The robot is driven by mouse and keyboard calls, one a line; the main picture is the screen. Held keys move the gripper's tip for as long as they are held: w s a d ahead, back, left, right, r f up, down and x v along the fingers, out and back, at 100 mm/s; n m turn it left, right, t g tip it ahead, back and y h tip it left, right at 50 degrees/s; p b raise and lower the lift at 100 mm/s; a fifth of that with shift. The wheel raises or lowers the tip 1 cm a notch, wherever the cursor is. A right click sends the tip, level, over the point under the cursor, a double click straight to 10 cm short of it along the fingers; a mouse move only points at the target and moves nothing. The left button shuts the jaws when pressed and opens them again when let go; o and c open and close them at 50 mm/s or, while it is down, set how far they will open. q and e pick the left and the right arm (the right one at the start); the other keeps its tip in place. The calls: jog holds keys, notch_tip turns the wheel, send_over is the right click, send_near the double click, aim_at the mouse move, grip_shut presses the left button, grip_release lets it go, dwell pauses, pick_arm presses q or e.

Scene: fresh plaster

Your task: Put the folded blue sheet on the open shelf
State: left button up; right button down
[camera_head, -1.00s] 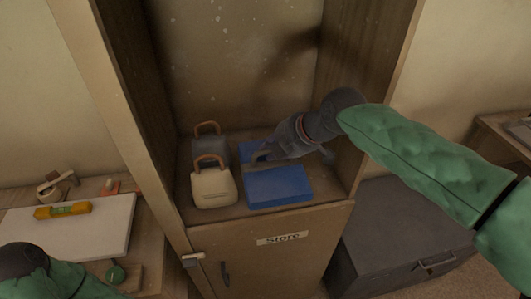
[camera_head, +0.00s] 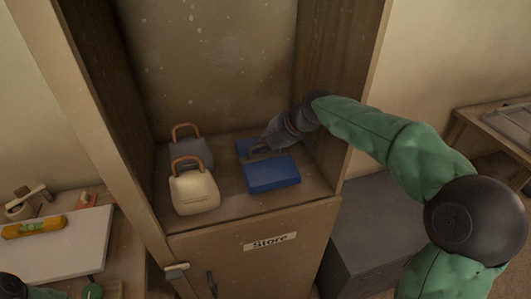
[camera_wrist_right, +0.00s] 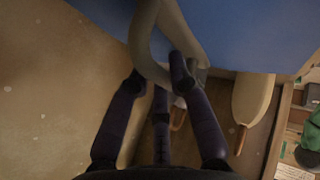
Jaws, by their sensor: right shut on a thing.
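The folded blue sheet (camera_head: 272,176) is inside the open shelf (camera_head: 235,209), to the right of the two bags. It looks level and low over the shelf board; whether it rests fully on it I cannot tell. My right gripper (camera_head: 263,149) reaches in from the right and covers its middle. In the right wrist view, the fingers (camera_wrist_right: 160,80) are closed on a grey strap or handle (camera_wrist_right: 146,45) at the blue sheet (camera_wrist_right: 250,30).
A cream bag (camera_head: 195,192) and a grey bag (camera_head: 190,153) stand left of the sheet. Below is a cupboard door with a "Store" label (camera_head: 269,241). A dark chest (camera_head: 375,230) stands right. A bench with a yellow level (camera_head: 33,227) is left.

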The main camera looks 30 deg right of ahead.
aim_at(266, 154)
jog(key=shift+w+f+b, duration=0.1)
jog(key=shift+f+b, duration=0.55)
jog(key=shift+f, duration=0.9)
jog(key=shift+f, duration=0.15)
jog(key=c, duration=1.1)
grip_release()
jog(key=shift+c, duration=0.2)
jog(key=shift+r, duration=0.2)
jog(key=p+v, duration=0.1)
jog(key=v, duration=0.6)
jog(key=shift+d+r+p, duration=0.1)
jog(key=shift+p, duration=0.3)
